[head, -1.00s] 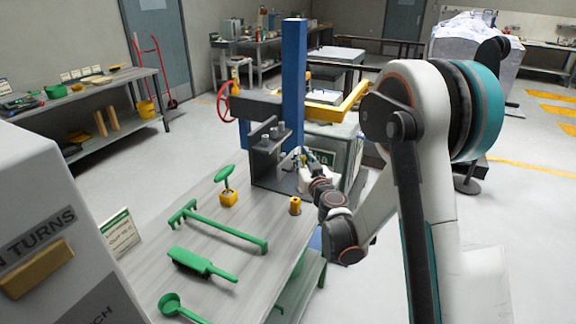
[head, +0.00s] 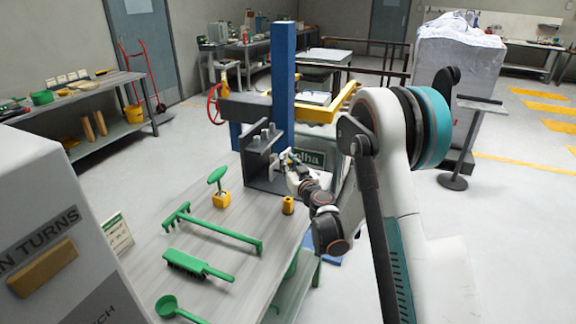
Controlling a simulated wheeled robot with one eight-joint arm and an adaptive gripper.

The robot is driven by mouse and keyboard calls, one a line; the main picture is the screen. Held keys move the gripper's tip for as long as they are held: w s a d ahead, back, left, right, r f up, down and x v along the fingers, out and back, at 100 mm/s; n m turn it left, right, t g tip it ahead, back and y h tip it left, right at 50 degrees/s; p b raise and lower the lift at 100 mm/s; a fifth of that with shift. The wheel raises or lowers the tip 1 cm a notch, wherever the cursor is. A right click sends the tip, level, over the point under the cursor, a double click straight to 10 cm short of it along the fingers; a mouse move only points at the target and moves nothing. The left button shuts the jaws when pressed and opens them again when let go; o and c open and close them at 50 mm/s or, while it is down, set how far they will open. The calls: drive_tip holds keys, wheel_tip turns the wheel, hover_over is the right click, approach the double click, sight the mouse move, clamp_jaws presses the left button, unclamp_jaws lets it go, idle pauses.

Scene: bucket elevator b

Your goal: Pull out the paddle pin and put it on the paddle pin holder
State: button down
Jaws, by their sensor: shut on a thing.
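My gripper (head: 296,172) is at the right side of the grey metal bracket (head: 262,160) at the foot of the blue column. It is shut on the paddle pin, but the pin itself is too small and too covered by the gripper to make out. Whether the pin is still seated in the bracket cannot be told. A small yellow-orange cylinder (head: 288,205) stands upright on the bench just in front of the gripper; it may be the paddle pin holder. A yellow block (head: 221,199) with a green T-handle (head: 217,176) stands further left on the bench.
On the bench (head: 200,229) lie a green rake-like tool (head: 212,228), a green brush (head: 198,265) and a green scoop (head: 172,305). The blue column (head: 283,80) and a yellow bar (head: 318,112) rise behind. A grey cabinet (head: 45,200) stands at the left.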

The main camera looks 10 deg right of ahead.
drive_tip(key=shift+f+b, duration=2.25)
drive_tip(key=shift+f, duration=0.6)
drive_tip(key=shift+b, duration=0.7)
drive_tip(key=shift+f+b, duration=2)
drive_tip(key=shift+f, duration=0.3)
drive_tip(key=c, duration=1.4)
unclamp_jaws()
drive_tip(key=s+d, duration=0.1)
drive_tip(key=s, duration=0.6)
drive_tip(key=shift+s, duration=0.2)
drive_tip(key=shift+r, duration=0.1)
